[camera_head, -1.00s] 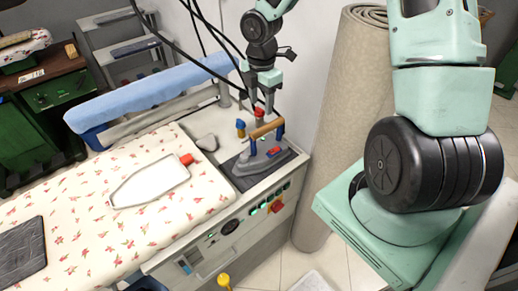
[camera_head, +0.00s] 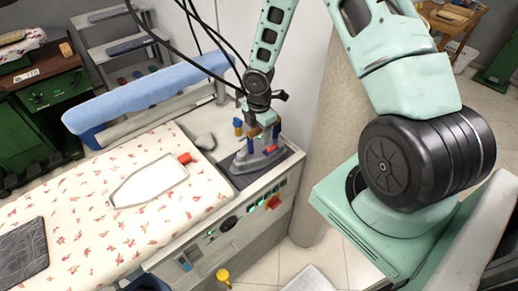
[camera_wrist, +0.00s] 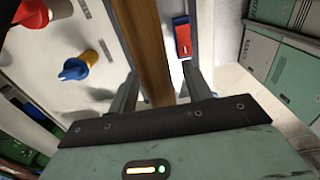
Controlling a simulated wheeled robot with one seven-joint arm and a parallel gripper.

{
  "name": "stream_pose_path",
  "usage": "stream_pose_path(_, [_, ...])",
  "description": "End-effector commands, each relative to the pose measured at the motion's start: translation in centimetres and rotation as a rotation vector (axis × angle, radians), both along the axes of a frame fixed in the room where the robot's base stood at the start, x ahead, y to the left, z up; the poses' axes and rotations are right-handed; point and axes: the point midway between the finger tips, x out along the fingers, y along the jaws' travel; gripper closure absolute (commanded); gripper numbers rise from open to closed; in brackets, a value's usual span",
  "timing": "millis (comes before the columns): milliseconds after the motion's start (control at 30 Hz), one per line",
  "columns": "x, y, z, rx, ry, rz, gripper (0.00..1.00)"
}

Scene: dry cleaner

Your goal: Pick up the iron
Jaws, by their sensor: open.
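The iron (camera_head: 250,163) has a grey body, blue handle posts and a wooden handle. It stands on a dark pad (camera_head: 285,163) at the right end of the ironing table. My gripper (camera_head: 262,133) is down over it from above. In the wrist view the wooden handle (camera_wrist: 152,40) runs between the two open fingers of my gripper (camera_wrist: 162,90). A gap shows on both sides of the handle, so it is not gripped. In the head view my gripper hides part of the handle.
A flowered ironing surface (camera_head: 95,225) bears a white iron-shaped plate (camera_head: 148,182) with a red end. A blue padded bar (camera_head: 150,90) runs behind it. Blue and yellow knobs (camera_wrist: 78,68) stand beside the iron. Black cables hang near my arm.

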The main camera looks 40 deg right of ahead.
Motion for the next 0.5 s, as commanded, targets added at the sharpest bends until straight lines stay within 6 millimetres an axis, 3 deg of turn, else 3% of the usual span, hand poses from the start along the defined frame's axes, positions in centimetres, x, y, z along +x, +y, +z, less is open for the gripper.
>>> stream_pose_path(233, [0.03, -0.03, -0.2, 0.0, -0.001, -0.001, 0.51])
stream_pose_path(400, [0.02, -0.03, -0.19, 0.0, -0.001, -0.001, 0.98])
stream_pose_path(500, [0.02, -0.03, -0.18, 0.0, -0.001, -0.001, 1.0])
